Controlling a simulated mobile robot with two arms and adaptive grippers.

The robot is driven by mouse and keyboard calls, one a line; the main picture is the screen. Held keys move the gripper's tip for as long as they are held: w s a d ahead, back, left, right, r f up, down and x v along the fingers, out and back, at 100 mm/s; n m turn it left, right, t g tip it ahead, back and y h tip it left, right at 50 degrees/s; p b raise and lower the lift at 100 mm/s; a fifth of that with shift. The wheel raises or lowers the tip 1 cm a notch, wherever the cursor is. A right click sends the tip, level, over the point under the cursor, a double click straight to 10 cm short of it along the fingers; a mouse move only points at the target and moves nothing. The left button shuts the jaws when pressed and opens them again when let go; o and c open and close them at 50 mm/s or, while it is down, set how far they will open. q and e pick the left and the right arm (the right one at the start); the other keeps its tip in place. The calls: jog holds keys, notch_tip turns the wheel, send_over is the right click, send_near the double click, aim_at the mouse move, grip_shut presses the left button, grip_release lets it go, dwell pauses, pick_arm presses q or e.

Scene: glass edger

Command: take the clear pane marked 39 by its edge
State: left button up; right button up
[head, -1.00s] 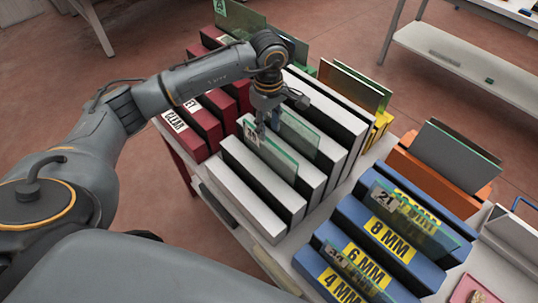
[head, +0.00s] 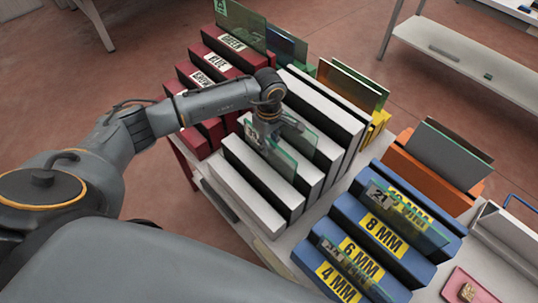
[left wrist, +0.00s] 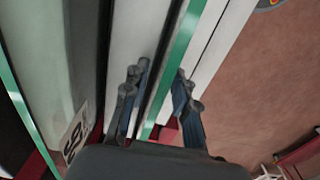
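Two clear panes with green edges stand upright in the white slotted rack (head: 255,185). The front pane (head: 284,160) has a white number label, partly covered by my gripper and too small to read surely as 39. The rear pane (head: 301,137) stands a slot or so behind. Another pane (left wrist: 60,60) with a sideways label is at the left there. My right gripper is out of view.
Red racks (head: 205,88) stand behind to the left. Blue racks (head: 350,215) with tinted panes are at front right, an orange rack (head: 425,180) beyond them. A yellow rack (head: 378,125) holds panes at the back. A pink tray (head: 480,290) is at lower right.

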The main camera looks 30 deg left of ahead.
pick_arm(q)
grip_shut()
jog(key=shift+w+r, duration=0.1)
jog(key=shift+r, duration=0.15)
